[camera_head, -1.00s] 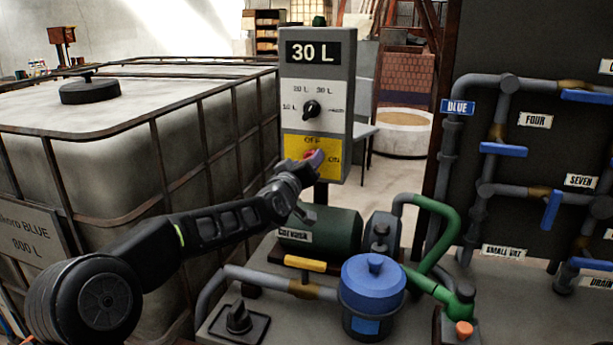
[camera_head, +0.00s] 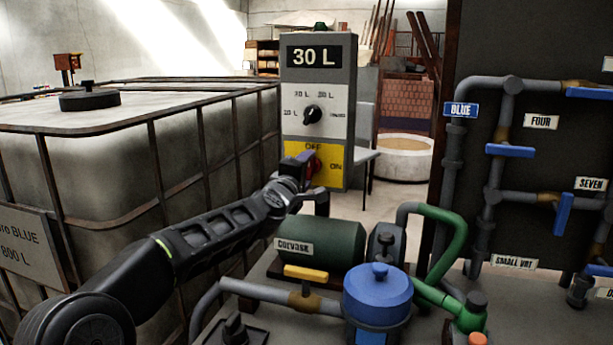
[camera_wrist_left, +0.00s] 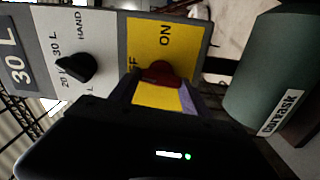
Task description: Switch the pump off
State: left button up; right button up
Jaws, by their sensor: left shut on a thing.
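The control box (camera_head: 343,100) stands on a post behind the pump, its display reading 30 L. On its yellow lower panel (camera_head: 332,181) is a red switch (camera_head: 313,166), with OFF printed above it and ON to its lower right. My left gripper (camera_head: 305,166) is shut on the red switch and hides part of it. In the left wrist view the red switch (camera_wrist_left: 160,73) shows between the gripper's fingers, next to the partly hidden word OFF. The green pump (camera_head: 335,243), labelled Corvask, lies below the box. My right gripper is not in view.
A black selector knob (camera_head: 312,115) sits just above the yellow panel. A caged tank (camera_head: 90,165) stands at left. A blue-lidded filter (camera_head: 377,290) and green hose (camera_head: 440,255) stand in front, with valve pipes on the dark board (camera_head: 560,140) at right.

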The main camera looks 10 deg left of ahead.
pick_arm(q)
jog(key=shift+n, duration=0.6)
jog(key=o, duration=1.4)
jog(key=shift+s+b, duration=0.1)
jog(key=shift+b, duration=0.2)
jog(key=shift+s+a+b, duration=0.15)
jog(key=shift+s+b, duration=0.4)
jog(key=shift+s, duration=1.35)
jog(key=shift+s+a+b, duration=0.15)
jog(key=shift+s+b, duration=0.4)
jog(key=shift+s, duration=1.3)
